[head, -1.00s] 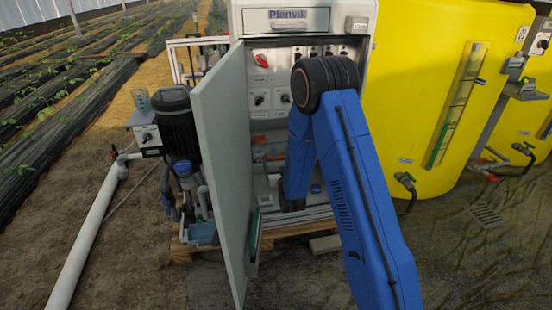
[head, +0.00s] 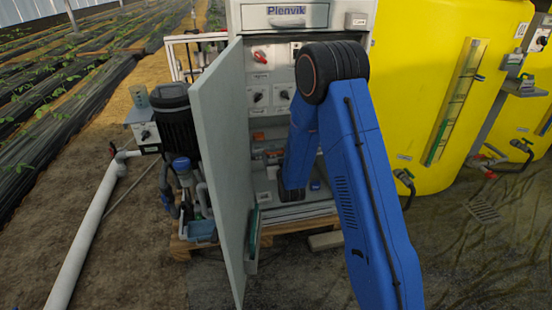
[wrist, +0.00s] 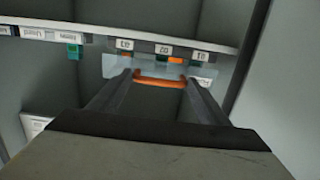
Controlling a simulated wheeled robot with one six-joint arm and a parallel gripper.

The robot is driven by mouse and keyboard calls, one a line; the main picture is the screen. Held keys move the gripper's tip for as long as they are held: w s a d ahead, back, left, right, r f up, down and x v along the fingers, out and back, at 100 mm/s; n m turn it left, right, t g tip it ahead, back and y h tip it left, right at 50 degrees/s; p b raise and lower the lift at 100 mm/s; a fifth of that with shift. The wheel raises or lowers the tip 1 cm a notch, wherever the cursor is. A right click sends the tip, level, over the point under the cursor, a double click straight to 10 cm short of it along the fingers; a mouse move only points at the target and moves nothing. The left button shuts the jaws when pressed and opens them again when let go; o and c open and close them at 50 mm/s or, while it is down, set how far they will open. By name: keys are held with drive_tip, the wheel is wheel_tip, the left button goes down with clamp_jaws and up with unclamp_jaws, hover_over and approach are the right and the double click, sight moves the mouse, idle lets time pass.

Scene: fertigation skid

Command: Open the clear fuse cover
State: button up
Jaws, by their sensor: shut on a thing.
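The clear fuse cover (wrist: 115,66) is a pale see-through panel in the wrist view, below a row of labelled parts. An orange-red grip bar (wrist: 160,83) lies along its near edge. My gripper (wrist: 160,77) reaches in from below, its two fingers at the ends of this bar, and is shut on it. Orange and green parts show just above the bar. In the head view my arm reaches into the open cabinet (head: 270,90), and my fingertips and the cover cannot be clearly made out there. The cover's exact tilt is hard to tell.
The cabinet door (head: 218,170) stands open towards me, left of my arm. Switches line the panel above. A pump (head: 178,120) stands left of the cabinet, and a yellow tank (head: 440,90) stands close on the right. A pale wall rises at right in the wrist view.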

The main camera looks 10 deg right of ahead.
sight(274, 146)
wheel_tip(274, 146, up, 3)
drive_tip(key=shift+d+g, duration=0.1)
drive_tip(key=shift+g, duration=1.1)
drive_tip(key=shift+w+r+g, duration=0.2)
drive_tip(key=shift+r+g, duration=0.35)
drive_tip(key=shift+g, duration=0.05)
drive_tip(key=shift+w+r+g, duration=0.15)
drive_tip(key=shift+r+g, duration=0.4)
drive_tip(key=shift+g, duration=0.05)
drive_tip(key=shift+o, duration=0.2)
drive_tip(key=shift+w+r, duration=0.3)
drive_tip(key=shift+r, duration=0.45)
drive_tip(key=w+r, duration=0.1)
drive_tip(key=r, duration=0.1)
drive_tip(key=w+r, duration=0.2)
drive_tip(key=shift+w+r, duration=0.1)
drive_tip(key=shift+w, duration=0.15)
drive_tip(key=shift+c, duration=0.2)
drive_tip(key=shift+w+d+r, duration=0.1)
drive_tip(key=shift+w+r, duration=0.4)
drive_tip(key=shift+w, duration=0.35)
drive_tip(key=shift+w+r, duration=0.45)
drive_tip(key=shift+w, duration=0.4)
drive_tip(key=o, duration=1.2)
drive_tip(key=shift+o, duration=0.2)
drive_tip(key=shift+f, duration=0.15)
